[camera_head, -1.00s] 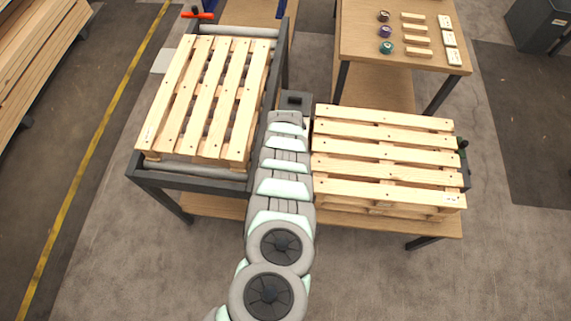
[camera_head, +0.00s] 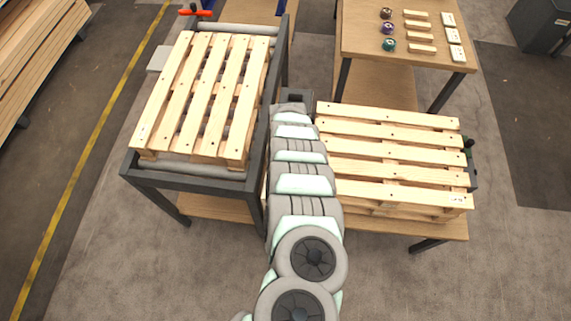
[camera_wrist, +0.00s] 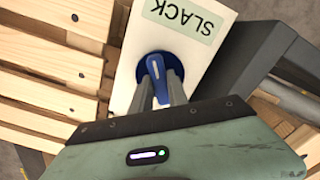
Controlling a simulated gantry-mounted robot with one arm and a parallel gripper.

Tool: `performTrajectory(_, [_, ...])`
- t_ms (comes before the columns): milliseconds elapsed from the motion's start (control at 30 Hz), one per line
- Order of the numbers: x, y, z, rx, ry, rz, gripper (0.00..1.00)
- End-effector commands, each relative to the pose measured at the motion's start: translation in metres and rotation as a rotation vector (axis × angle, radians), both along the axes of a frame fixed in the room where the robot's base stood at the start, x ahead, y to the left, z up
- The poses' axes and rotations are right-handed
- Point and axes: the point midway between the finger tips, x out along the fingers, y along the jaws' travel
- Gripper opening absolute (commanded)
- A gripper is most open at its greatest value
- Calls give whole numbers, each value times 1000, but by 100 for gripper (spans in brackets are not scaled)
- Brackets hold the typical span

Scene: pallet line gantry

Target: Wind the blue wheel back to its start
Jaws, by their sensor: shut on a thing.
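The blue wheel (camera_wrist: 146,70) is a round blue piece with a raised grip bar, set on a white panel (camera_wrist: 203,62) with a green label reading SLACK, upside down in the wrist view. My gripper (camera_wrist: 161,80) is shut on the wheel's bar, one grey finger on each side. The fingers hide part of the wheel. No start mark shows on the panel. In the head view my arm covers the wheel and the gripper.
A slatted pallet (camera_head: 207,95) lies on a dark-framed roller stand at left. Stacked pallets (camera_head: 395,155) sit close to my arm at right. A back table (camera_head: 385,47) holds brown, purple and teal knobs, wooden blocks and white cards. A red handle (camera_head: 194,13) is at upper left.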

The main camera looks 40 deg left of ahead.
Motion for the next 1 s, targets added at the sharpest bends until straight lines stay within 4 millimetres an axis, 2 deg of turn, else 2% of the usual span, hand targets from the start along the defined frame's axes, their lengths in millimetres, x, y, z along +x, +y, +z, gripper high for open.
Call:
performTrajectory(700, [0,0,-2,0,0,667,0])
performTrajectory(1000, [0,-1,-1,-1,0,871,0])
